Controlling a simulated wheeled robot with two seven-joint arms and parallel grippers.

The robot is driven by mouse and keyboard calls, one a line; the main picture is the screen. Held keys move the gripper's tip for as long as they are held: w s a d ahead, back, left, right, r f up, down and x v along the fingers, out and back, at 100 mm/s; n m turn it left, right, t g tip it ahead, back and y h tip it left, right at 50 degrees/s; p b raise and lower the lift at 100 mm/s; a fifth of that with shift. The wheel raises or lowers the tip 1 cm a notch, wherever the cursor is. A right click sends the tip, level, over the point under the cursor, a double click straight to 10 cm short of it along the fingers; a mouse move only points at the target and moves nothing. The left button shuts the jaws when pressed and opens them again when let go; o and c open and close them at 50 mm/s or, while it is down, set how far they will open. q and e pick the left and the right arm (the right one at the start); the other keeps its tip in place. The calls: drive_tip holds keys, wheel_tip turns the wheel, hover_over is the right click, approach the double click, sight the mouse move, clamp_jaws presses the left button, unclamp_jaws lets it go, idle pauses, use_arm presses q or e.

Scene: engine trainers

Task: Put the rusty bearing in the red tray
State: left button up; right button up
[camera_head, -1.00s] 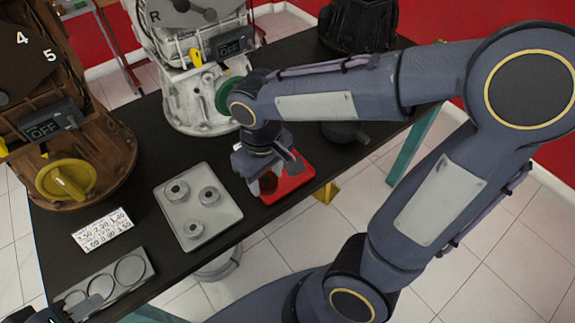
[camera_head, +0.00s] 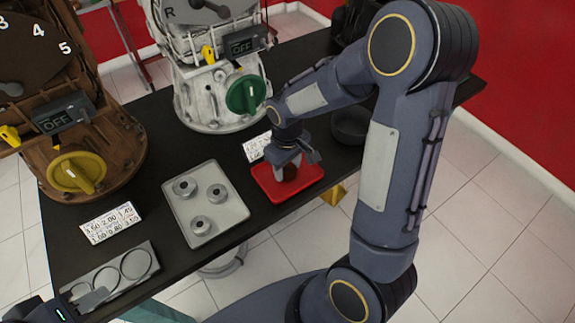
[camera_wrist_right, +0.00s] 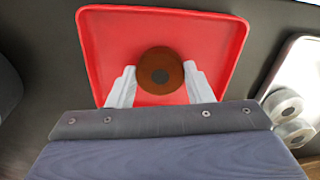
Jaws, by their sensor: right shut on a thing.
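The rusty bearing (camera_head: 290,173) is a brown ring with a dark centre. It also shows in the right wrist view (camera_wrist_right: 160,56) between the two pale fingertips. My right gripper (camera_head: 289,166) is shut on it, pointing down over the middle of the red tray (camera_head: 262,184). The tray's red floor and rim surround the bearing in the right wrist view (camera_wrist_right: 100,40). I cannot tell whether the bearing touches the tray floor. My left gripper (camera_head: 75,308) is only partly in view at the bottom left corner; its finger opening is unclear.
A grey tray (camera_head: 232,218) with several metal bearings stands left of the red tray. A holder with round recesses (camera_head: 118,282) lies at the front left. White (camera_head: 215,100) and brown (camera_head: 105,150) engine trainers stand behind. A dark round part (camera_head: 350,127) is at the right.

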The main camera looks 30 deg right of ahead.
sight(287, 170)
drive_tip(key=shift+f, duration=0.2)
drive_tip(key=o, duration=1.1)
drive_tip(key=shift+r, duration=0.2)
drive_tip(key=shift+r, duration=0.25)
wheel_tip(287, 170, up, 11)
drive_tip(key=s+a+r+m+t+y, duration=0.1)
drive_tip(key=s+t, duration=0.1)
drive_tip(key=s, duration=0.3)
drive_tip(key=s+a+r+m+t+y, duration=0.1)
drive_tip(key=s+r+m, duration=0.1)
drive_tip(key=s, duration=0.4)
drive_tip(key=s+a+r+m+t+y+p, duration=0.1)
drive_tip(key=s+a+t, duration=0.1)
drive_tip(key=s, duration=0.4)
drive_tip(key=shift+a+r+t+y, duration=0.1)
drive_tip(key=shift+r+t+y, duration=0.2)
drive_tip(key=shift+y, duration=0.1)
